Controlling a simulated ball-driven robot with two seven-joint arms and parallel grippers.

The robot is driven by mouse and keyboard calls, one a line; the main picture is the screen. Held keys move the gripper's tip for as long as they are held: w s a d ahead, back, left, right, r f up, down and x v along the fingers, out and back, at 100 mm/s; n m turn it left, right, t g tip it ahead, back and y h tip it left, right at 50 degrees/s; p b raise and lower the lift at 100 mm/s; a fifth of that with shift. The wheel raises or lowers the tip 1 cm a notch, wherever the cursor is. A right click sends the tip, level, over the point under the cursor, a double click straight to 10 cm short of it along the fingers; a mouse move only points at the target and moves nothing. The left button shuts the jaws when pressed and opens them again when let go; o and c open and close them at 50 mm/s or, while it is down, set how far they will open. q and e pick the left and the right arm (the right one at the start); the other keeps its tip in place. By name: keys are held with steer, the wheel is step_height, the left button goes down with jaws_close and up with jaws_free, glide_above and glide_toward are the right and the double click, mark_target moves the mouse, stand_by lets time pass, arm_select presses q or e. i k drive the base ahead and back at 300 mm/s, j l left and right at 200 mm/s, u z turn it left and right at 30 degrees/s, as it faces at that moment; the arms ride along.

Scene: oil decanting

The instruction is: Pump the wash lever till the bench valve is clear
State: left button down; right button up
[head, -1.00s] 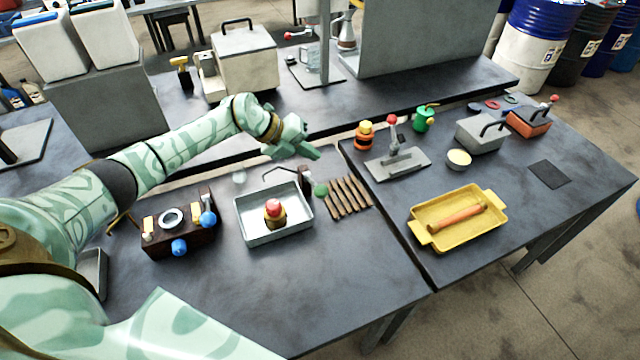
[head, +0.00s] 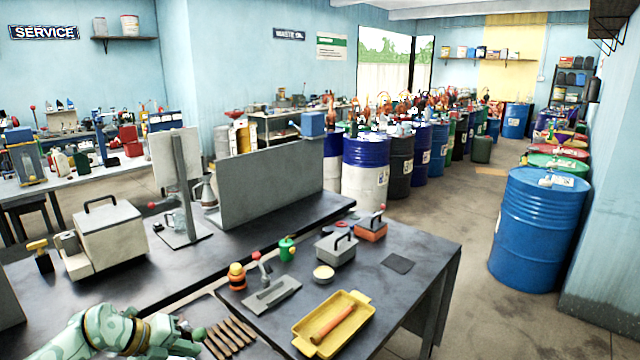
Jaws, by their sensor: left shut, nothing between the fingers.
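My left gripper (head: 188,346) is at the bottom left in the head view, shut and empty. A round green knob (head: 199,334) shows right beside its fingertips; I cannot tell whether they touch. I cannot tell whether this knob belongs to the wash lever. Another lever, with a red knob (head: 256,256), stands on a grey plate (head: 284,290) on the right-hand bench, apart from the gripper. The metal tray and the red-topped piece in it are out of this view. My right gripper is not in view.
Wooden slats (head: 228,336) lie just right of the gripper. A yellow tray (head: 365,318) holds a wooden-handled tool. An orange-and-black bottle (head: 237,277), a green can (head: 286,249) and a grey handled block (head: 336,247) stand on the right bench. Blue drums (head: 540,225) stand beyond.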

mark_target(199, 335)
steer(key=k+l, duration=0.65)
steer(key=k, duration=0.2)
